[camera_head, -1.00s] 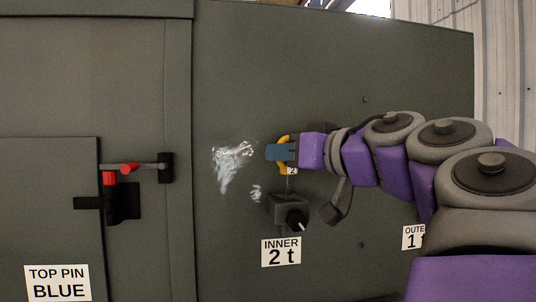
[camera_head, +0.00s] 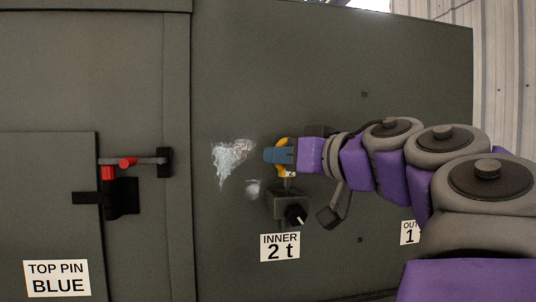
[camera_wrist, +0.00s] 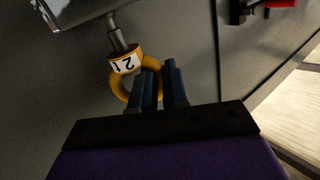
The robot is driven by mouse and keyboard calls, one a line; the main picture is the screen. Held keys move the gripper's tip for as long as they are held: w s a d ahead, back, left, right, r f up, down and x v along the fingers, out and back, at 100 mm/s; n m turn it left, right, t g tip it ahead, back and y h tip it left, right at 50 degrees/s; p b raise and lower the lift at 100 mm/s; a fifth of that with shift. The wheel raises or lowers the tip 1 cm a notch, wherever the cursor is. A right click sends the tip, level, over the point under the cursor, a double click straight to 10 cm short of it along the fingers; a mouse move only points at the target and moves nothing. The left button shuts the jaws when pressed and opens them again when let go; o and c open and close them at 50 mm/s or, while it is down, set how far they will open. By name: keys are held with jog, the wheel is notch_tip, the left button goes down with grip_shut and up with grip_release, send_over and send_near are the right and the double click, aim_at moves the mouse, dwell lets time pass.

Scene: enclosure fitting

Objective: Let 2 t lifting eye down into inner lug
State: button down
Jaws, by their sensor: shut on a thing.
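A yellow lifting eye (camera_head: 283,144) is held by my gripper (camera_head: 277,155) in front of the dark enclosure wall. In the wrist view the eye (camera_wrist: 119,82) shows a white "2 t" tag on its collar and a grey shank, and my gripper (camera_wrist: 163,85) is shut on the side of its ring. The inner lug (camera_head: 286,205) is a dark block with a black knob, above the label "INNER 2 t" (camera_head: 280,247). The eye is just above the lug, shank pointing down at it. The shank's end meets the lug's edge in the wrist view; how deep it sits I cannot tell.
A label "OUTE…" (camera_head: 409,233) is partly hidden by my arm at the right. A latch with a red pin (camera_head: 108,172) is on the left door, above a "TOP PIN BLUE" label (camera_head: 57,278). The wall left of the lug is clear apart from shiny scuffs.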

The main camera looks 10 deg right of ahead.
aim_at(281, 196)
jog(key=shift+f, duration=1.1)
jog(key=shift+s+f, duration=0.1)
jog(key=shift+f, duration=0.35)
jog(key=c, duration=1.1)
grip_release()
jog(key=shift+o, duration=0.2)
